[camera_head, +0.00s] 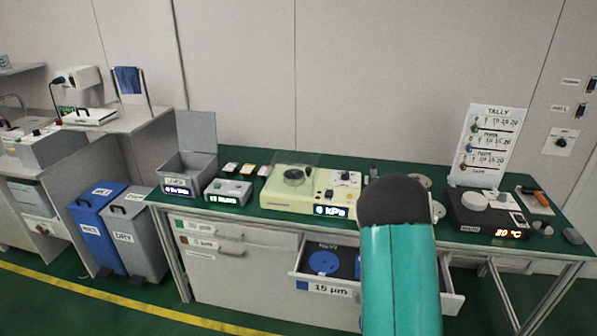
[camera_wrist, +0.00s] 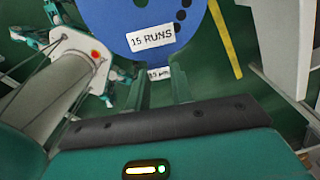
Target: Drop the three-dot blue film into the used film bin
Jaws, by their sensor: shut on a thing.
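A blue film disc (camera_wrist: 150,14) fills the top of the wrist view. It bears a white label reading "15 RUNS" and three dark dots near its right edge. My gripper (camera_wrist: 157,82) is shut on its lower edge, where a small "15 µm" tag shows between the fingers. The film hangs clear above the green floor. In the head view my teal arm hides the gripper and the held film. No bin marked as used film can be read. A blue bin (camera_head: 98,228) and a grey bin (camera_head: 138,232) marked "DRY" stand on the floor at left.
An open drawer (camera_head: 327,290) marked "15 µm" holds blue discs under a "NEW" label. An open-lidded grey box (camera_head: 196,166) stands on the bench's left end. A cream machine (camera_head: 300,192) and a tally board (camera_head: 487,146) stand farther right. Floor before the bins is clear.

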